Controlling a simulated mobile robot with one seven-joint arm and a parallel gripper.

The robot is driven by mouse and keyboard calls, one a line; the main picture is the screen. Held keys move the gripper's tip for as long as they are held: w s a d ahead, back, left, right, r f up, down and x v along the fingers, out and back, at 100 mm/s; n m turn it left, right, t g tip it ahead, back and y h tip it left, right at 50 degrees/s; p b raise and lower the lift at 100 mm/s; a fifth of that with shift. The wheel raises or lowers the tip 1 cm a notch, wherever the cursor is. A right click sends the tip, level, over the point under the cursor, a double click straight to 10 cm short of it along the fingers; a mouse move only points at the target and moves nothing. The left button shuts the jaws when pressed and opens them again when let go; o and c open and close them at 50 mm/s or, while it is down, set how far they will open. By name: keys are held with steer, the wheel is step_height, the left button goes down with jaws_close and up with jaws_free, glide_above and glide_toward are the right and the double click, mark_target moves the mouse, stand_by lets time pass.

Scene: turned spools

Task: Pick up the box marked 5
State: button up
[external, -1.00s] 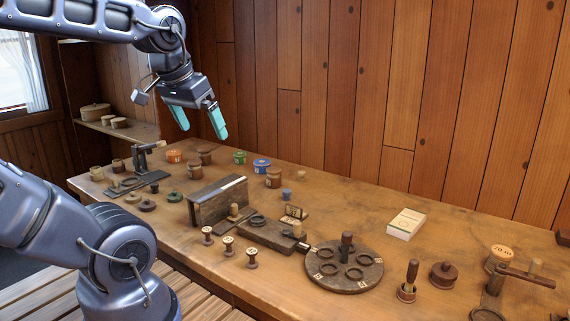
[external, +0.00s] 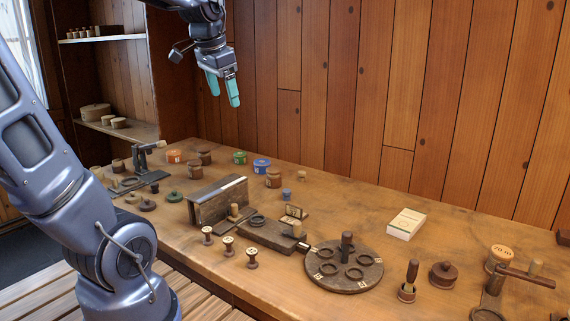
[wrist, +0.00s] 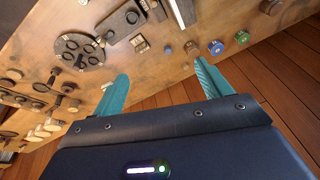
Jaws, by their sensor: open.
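Several small round lidded boxes stand at the back left of the bench in the external view: orange (external: 174,157), brown (external: 204,158), green (external: 240,157), blue (external: 261,166) and another brown one (external: 273,179). Their marks are too small to read, so I cannot tell which is marked 5. The wrist view also shows the green box (wrist: 242,37), the blue box (wrist: 216,47) and a brown box (wrist: 192,48). My gripper (external: 223,92) is open and empty, high above these boxes, its teal fingers pointing down.
A dark wooden stand (external: 218,199) and a round holed stand (external: 345,271) occupy the middle of the bench. A white block (external: 407,223) lies to the right. Small spools (external: 228,245) stand at the front. A plank wall rises behind; bare bench lies around the white block.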

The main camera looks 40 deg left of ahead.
steer(key=w+a+m+g, duration=0.1)
steer(key=w+a+m, duration=0.1)
steer(key=w+a, duration=0.4)
steer(key=w+a+m, duration=0.2)
steer(key=w+a, duration=0.1)
steer(key=w, duration=0.5)
steer(key=m+g, duration=0.3)
steer(key=m, duration=0.6)
glide_above(204, 154)
steer(key=shift+h, duration=0.3)
steer(key=f, duration=2.6)
steer(key=shift+w+a+f, duration=0.25)
steer(key=shift+w+a, duration=0.1)
steer(key=shift+w, duration=0.05)
step_height(204, 154, down, 5)
steer(key=shift+f, duration=0.2)
steer(key=shift+s+d+f, duration=0.1)
steer(key=shift+s+f, duration=0.05)
steer(key=shift+f, duration=1.25)
steer(key=shift+s+d+f, duration=0.1)
steer(key=shift+f, duration=1.3)
steer(key=c, duration=1.1)
